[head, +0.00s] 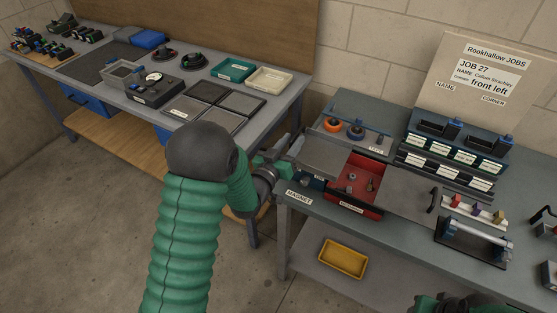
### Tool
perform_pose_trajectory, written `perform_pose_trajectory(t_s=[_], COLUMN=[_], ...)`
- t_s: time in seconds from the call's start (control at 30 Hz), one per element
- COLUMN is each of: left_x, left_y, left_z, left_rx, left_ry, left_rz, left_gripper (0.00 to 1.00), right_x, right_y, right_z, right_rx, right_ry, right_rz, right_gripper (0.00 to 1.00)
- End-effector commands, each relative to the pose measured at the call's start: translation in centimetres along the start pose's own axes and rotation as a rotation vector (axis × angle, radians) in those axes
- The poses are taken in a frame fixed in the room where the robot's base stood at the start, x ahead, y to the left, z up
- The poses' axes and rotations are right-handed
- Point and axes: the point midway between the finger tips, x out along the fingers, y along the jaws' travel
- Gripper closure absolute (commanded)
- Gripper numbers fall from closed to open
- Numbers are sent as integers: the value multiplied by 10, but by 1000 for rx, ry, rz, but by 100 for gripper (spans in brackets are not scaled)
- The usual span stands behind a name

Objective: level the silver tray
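A flat grey metal piece (331,154), which may be the silver tray, lies at the left of the right bench, against a red box (359,188). It looks slightly tilted, but I cannot tell how far. Another flat grey plate (402,188) with a dark handle lies right of the red box. My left gripper (288,152) is at the left edge of the first grey piece; its fingers are small and partly hidden, so I cannot tell if they touch or hold it. My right gripper (450,303) shows only in part at the bottom edge.
A card reading "front left" (487,80) stands behind racks (450,150) on the right bench (400,235). A silver bar on a dark stand (473,240) is near its front. A yellow tray (343,258) lies on the shelf below. A second bench (275,112) holds several trays.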

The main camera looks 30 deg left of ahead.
Motion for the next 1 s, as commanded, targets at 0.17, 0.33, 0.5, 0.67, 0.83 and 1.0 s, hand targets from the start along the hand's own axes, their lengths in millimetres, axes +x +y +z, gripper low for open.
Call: perform_pose_trajectory(t_s=[0.17,0.33,0.5,0.67,0.83,1.0], left_x=[-55,-92,-108,-110,-109,-108], left_y=[-2,2,0,0,0,0], left_z=[3,-5,-1,2,2,3], left_rx=[-1,-3,-2,-1,-1,3], left_ry=[-3,-8,-5,-1,-1,-10], left_rz=[-3,-1,-1,1,1,-1], left_gripper=[68,68,68,68,68,68], right_x=[9,-9,-20,-18,-18,-18], right_y=[0,0,0,0,0,0], right_z=[2,-2,-5,-4,-4,-4], right_rx=[0,0,0,0,0,0], right_ry=[0,-1,1,0,0,0], right_rz=[0,0,0,0,0,0], right_gripper=[64,64,64,64,64,64])
